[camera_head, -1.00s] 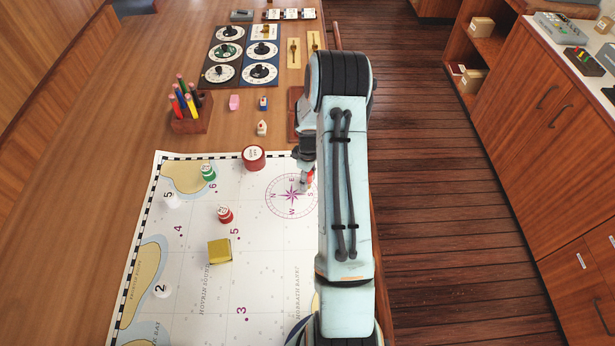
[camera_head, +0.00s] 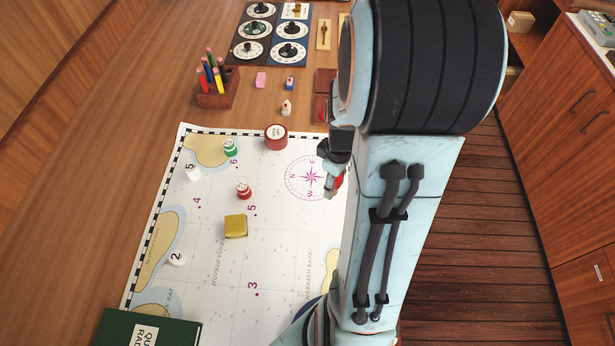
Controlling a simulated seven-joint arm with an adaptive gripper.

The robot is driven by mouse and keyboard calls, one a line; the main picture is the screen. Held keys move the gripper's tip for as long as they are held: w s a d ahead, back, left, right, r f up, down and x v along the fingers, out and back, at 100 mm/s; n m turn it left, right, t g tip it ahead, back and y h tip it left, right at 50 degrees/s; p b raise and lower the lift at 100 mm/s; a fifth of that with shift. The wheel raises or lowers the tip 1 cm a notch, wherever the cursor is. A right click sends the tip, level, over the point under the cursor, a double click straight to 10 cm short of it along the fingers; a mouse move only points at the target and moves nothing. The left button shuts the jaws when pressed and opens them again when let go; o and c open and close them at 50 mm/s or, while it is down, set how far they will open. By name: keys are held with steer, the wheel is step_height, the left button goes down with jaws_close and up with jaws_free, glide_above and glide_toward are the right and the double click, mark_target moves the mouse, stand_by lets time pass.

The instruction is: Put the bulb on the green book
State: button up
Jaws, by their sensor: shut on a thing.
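The green book (camera_head: 112,326) lies at the bottom left of the view, cut off by the frame edge, with a white label on its cover. My gripper (camera_head: 333,188) is above the right part of the chart, just right of the compass rose, seen from the side and partly hidden by my arm. It is shut on a small reddish thing, which I take to be the bulb (camera_head: 339,182); only a little of it shows. The gripper is far up and to the right of the book.
The chart (camera_head: 215,300) carries a yellow block (camera_head: 236,226), a red round tin (camera_head: 276,137), a green piece (camera_head: 230,148), a red piece (camera_head: 243,190) and white pieces (camera_head: 193,173). A pen holder (camera_head: 217,93) stands beyond. The chart's middle bottom is clear.

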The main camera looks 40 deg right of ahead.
steer(key=shift+s+a+r, duration=0.1)
steer(key=shift+s+a, duration=0.2)
steer(key=shift+s, duration=0.05)
steer(key=w+a+r+n, duration=0.1)
steer(key=w+a+n, duration=0.1)
steer(key=a+n, duration=0.6)
steer(key=w+a+r+n, duration=0.1)
steer(key=w+a+n, duration=0.15)
steer(key=a, duration=0.95)
steer(key=s+a+n, duration=0.5)
steer(key=a, duration=0.3)
steer(key=s+a+n, duration=0.5)
steer(key=a, duration=0.2)
steer(key=shift+n, duration=0.25)
steer(key=w+a+f, duration=0.2)
steer(key=a, duration=0.1)
steer(key=w+a+f, duration=0.3)
steer(key=a, duration=0.1)
steer(key=w+a+f, duration=0.2)
steer(key=a+f, duration=0.1)
steer(key=a, duration=0.1)
steer(key=shift+w+a+f, duration=0.1)
steer(key=shift+w+a, duration=0.05)
steer(key=shift+w, duration=0.15)
steer(key=shift+w+a+f, duration=0.1)
steer(key=shift+a+f, duration=0.05)
steer(key=shift+f, duration=0.1)
steer(key=shift+w+a+f, duration=0.1)
steer(key=shift+a+f, duration=0.1)
steer(key=shift+f, duration=1.5)
